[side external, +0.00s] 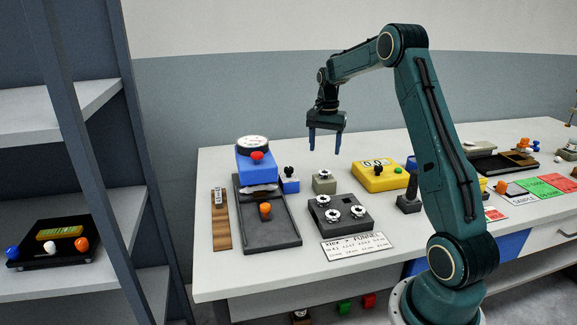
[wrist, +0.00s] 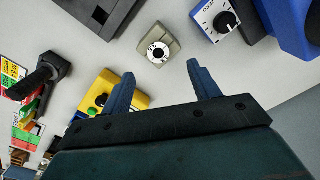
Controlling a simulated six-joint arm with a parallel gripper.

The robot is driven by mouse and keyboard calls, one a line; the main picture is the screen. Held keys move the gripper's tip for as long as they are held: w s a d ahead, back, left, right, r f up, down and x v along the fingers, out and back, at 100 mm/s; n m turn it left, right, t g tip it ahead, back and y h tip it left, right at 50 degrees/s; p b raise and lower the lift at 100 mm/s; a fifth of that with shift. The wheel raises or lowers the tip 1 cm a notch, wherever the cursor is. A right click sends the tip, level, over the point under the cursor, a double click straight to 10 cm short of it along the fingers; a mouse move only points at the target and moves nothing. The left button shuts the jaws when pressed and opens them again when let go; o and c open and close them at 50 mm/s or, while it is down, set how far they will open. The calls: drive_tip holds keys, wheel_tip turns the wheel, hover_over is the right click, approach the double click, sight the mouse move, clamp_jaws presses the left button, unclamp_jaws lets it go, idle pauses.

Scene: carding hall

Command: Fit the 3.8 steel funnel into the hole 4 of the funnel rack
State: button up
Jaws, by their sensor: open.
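A small grey-green block (side external: 325,185) stands behind the rack, with a pale round steel funnel (side external: 325,174) on its top. In the wrist view this funnel (wrist: 158,51) shows from above; its size mark is not readable. The dark funnel rack (side external: 345,229) lies in front of the block, with three pale funnels seated in it and one dark empty spot at its back right. Hole numbers cannot be read. My gripper (side external: 324,150) is open and empty, pointing down above the block. In the wrist view the funnel lies just beyond its fingertips (wrist: 161,70).
A blue scale (side external: 257,165), a small blue dial box (side external: 289,184) and a black tray (side external: 270,234) stand left. A yellow meter (side external: 379,178) and black-handled tool (side external: 409,198) stand right. A printed card (side external: 355,246) lies before the rack.

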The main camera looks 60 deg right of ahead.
sight(325, 172)
drive_tip(key=shift+f, duration=1.75)
drive_tip(key=shift+f, duration=0.1)
drive_tip(key=shift+s+d+f, duration=0.1)
drive_tip(key=shift+f, duration=1.15)
drive_tip(key=shift+s+d+f, duration=0.1)
drive_tip(key=shift+f, duration=1.15)
drive_tip(key=c, duration=1.1)
drive_tip(key=shift+r, duration=0.1)
wheel_tip(325, 172, up, 20)
drive_tip(key=shift+a, duration=0.1)
